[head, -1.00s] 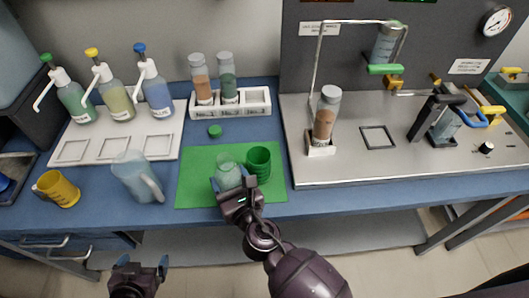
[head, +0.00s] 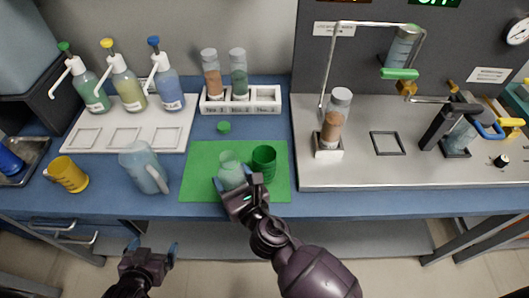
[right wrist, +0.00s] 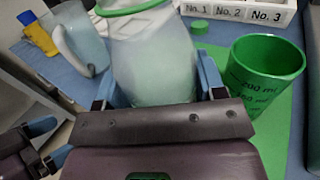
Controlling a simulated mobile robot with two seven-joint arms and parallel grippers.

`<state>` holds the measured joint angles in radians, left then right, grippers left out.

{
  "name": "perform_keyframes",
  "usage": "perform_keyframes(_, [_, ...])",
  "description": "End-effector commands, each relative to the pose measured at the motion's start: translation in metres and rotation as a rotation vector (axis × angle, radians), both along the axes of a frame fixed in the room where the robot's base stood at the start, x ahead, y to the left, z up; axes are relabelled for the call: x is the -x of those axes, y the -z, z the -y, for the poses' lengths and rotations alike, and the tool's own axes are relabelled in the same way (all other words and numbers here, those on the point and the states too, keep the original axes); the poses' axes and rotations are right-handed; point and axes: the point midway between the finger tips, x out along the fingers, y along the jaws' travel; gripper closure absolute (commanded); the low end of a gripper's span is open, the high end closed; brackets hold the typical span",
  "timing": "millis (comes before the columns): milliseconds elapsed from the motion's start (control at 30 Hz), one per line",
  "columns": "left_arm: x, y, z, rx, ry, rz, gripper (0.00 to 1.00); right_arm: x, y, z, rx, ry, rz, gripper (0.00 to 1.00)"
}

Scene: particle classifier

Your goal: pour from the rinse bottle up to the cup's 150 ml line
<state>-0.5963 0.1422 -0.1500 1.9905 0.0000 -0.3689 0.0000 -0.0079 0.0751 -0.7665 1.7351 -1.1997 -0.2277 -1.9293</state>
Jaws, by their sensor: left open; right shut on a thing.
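The rinse bottle (head: 230,167), a translucent pale green vessel with a green rim, is upright over the green mat. My right gripper (head: 238,186) is shut on its near side; the bottle also fills the middle of the right wrist view (right wrist: 152,62). I cannot tell whether its base touches the mat. The green cup (head: 264,160) stands on the mat just to its right, apart from the fingers. In the right wrist view the cup (right wrist: 262,80) shows black marks, with "200 ml" readable; its bottom inside is hidden. My left gripper (head: 149,252) is open and empty, below the table's front edge.
A green cap (head: 223,127) lies behind the green mat (head: 205,192). Pump bottles (head: 128,90) and a vial rack (head: 262,107) are behind. A metal tray (head: 365,178) with apparatus occupies the right.

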Motion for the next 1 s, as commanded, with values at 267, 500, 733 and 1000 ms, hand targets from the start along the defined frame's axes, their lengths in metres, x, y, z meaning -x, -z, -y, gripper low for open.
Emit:
perform_keyframes(267, [0.0, -0.005, 0.0, 0.0, -0.001, 0.002, 0.07, -0.001, -0.004, 0.0, -0.03, 0.0, -0.024, 0.72])
perform_keyframes(500, [0.001, -0.017, -0.001, -0.001, -0.003, 0.005, 0.07, -0.002, -0.007, 0.001, -0.103, 0.0, -0.096, 0.72])
perform_keyframes(733, [0.0, -0.028, -0.001, -0.001, -0.003, 0.013, 0.07, -0.004, -0.007, 0.003, -0.186, 0.0, -0.179, 0.72])
perform_keyframes(1000, [-0.004, -0.041, -0.001, 0.0, -0.002, 0.024, 0.07, -0.006, -0.006, 0.005, -0.282, 0.0, -0.275, 0.72])
